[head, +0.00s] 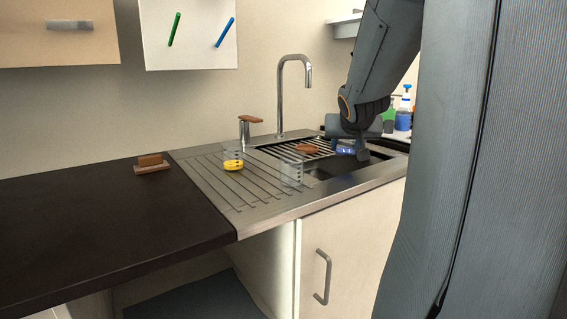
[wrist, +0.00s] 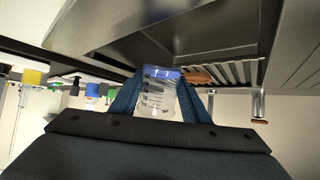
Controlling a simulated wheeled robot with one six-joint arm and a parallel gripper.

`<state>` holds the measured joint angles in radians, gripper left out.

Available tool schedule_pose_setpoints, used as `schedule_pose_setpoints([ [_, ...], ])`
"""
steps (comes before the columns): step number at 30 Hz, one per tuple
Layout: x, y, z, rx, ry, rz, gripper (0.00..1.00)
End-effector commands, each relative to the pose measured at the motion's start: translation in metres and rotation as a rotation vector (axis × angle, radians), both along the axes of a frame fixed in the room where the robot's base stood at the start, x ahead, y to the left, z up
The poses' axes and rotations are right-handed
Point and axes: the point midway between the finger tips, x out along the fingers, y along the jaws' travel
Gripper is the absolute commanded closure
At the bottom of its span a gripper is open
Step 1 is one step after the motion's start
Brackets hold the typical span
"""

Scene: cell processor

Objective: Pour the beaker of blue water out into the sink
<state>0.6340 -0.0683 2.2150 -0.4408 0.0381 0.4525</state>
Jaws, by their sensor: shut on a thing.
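My gripper (head: 352,148) is above the sink (head: 350,168) and shut on the beaker of blue water. In the wrist view the clear beaker (wrist: 158,100) with dark markings sits between the blue fingers. Blue water (wrist: 163,73) shows at its far end. In the head view the beaker (head: 344,151) looks tipped well over and is partly hidden by my gripper. I cannot tell whether water is running out. The sink basin also shows in the wrist view (wrist: 190,42).
A beaker with yellow contents (head: 233,161) and a clear beaker (head: 291,173) stand on the ribbed drainboard (head: 215,188). A brown item (head: 306,148) lies on the sink's rack. The tall faucet (head: 281,95) rises behind. Bottles (head: 404,115) stand at the right. The dark counter is mostly clear.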

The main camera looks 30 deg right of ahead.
Motion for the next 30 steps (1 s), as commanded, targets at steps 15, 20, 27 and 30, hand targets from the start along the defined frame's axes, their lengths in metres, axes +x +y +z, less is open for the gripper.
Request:
schedule_pose_setpoints([
  [15,-0.0013,0.0007,0.003,0.027,0.035,0.001,0.98],
  [20,-0.0018,0.0011,0.0036,0.035,0.045,0.001,0.98],
  [27,-0.0027,0.0018,0.0034,0.048,0.063,0.0,0.98],
  [30,-0.0031,0.0022,0.0036,0.054,0.07,0.0,0.98],
])
